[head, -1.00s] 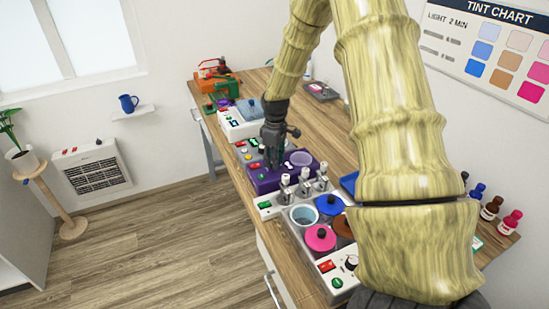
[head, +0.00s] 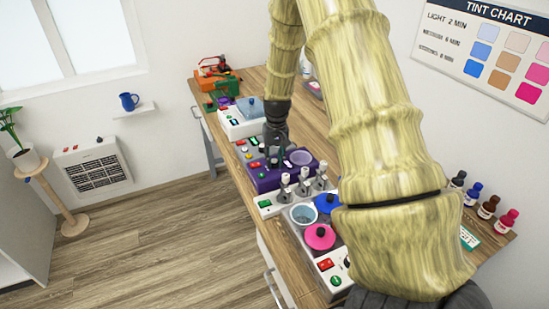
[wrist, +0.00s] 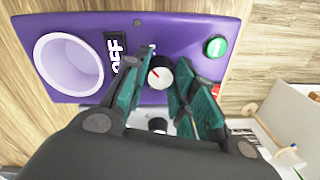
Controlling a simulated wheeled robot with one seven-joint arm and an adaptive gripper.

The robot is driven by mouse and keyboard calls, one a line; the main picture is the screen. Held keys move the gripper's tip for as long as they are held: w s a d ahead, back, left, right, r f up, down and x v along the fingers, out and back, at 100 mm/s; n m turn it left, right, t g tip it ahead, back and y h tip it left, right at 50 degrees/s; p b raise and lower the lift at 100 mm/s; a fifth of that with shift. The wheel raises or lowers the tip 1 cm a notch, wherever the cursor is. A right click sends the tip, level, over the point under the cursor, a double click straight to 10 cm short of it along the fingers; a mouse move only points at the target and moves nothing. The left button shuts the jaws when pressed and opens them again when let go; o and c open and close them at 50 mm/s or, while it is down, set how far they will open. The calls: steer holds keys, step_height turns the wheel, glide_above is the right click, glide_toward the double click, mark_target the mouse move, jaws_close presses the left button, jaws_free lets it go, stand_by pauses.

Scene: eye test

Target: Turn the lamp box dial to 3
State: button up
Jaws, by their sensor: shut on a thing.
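A purple box (head: 264,182) stands on the workbench among other devices; I cannot read a name on it. In the wrist view the purple box (wrist: 190,32) has a dial (wrist: 161,74) with a pale face, dark parts and a red pointer. A black OFF label or display is left of the dial, partly covered by a finger. My gripper (head: 271,162) is over the purple box. In the wrist view my gripper (wrist: 166,68) has its green fingers on both sides of the dial, shut on it. Scale marks around the dial are mostly hidden, so its setting is unclear.
A round pale bowl (wrist: 69,65) is in the purple box, and a green button (wrist: 215,47) is right of the dial. Metal-topped posts (head: 303,185) and a pot with a pink lid (head: 319,237) stand nearer. A white device (head: 240,122) is beyond.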

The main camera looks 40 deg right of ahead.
mark_target(276, 161)
steer(key=shift+s+f+m, duration=0.1)
steer(key=shift+s+m, duration=0.05)
steer(key=shift+m, duration=1.75)
steer(key=o, duration=0.9)
steer(key=shift+c, duration=0.2)
steer(key=shift+o, duration=1)
steer(key=shift+d+f, duration=0.1)
steer(key=shift+p, duration=0.3)
step_height(276, 161, up, 12)
steer(key=shift+d, duration=0.15)
